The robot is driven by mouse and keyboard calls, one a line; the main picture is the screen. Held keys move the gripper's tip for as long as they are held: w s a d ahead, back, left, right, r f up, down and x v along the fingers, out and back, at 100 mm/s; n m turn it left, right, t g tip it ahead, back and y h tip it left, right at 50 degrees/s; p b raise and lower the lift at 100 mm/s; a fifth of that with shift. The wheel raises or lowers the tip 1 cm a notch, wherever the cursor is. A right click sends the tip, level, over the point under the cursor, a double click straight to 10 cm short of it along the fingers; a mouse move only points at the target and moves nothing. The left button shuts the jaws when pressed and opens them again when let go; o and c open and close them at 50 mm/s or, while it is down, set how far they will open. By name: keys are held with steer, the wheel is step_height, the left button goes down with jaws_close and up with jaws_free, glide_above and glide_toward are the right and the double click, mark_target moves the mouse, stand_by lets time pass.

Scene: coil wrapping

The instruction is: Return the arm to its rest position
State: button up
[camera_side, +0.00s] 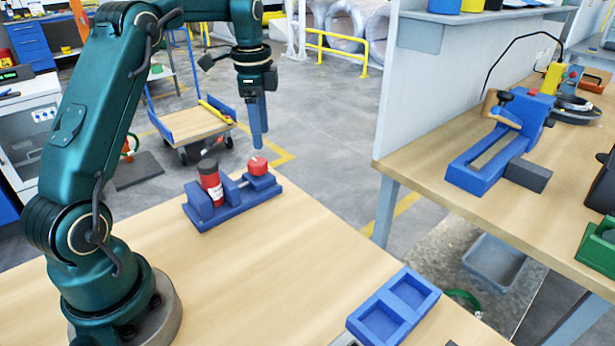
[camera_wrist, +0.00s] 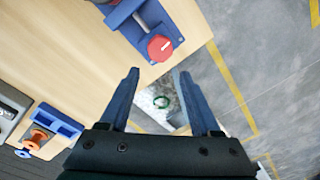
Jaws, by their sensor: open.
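My gripper (camera_side: 259,127) hangs pointing down at the far edge of the wooden table, above the blue fixture. In the wrist view its two blue fingers (camera_wrist: 157,78) are spread apart with nothing between them. The blue fixture (camera_side: 232,207) sits near the table's far edge. It holds a red and black cylinder (camera_side: 210,182), slightly tilted, and a red knob (camera_side: 257,166). The knob also shows in the wrist view (camera_wrist: 160,47), ahead of the fingertips and apart from them.
A blue two-pocket tray (camera_side: 394,308) sits at the table's front right. In the wrist view, an orange spool (camera_wrist: 31,145) stands by a blue holder (camera_wrist: 57,121). A grey partition (camera_side: 440,85) and second bench (camera_side: 440,170) stand at right. The table's middle (camera_side: 270,270) is clear.

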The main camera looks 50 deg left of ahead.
steer(key=s+d+r+t, duration=0.3)
steer(key=s+d+r, duration=0.4)
steer(key=d+r, duration=0.4)
steer(key=s+d+f+n+t, duration=0.2)
steer(key=s+d+f+n, duration=0.4)
steer(key=s+f+n, duration=0.2)
steer(key=s, duration=0.2)
steer(key=shift+s+d+n, duration=0.4)
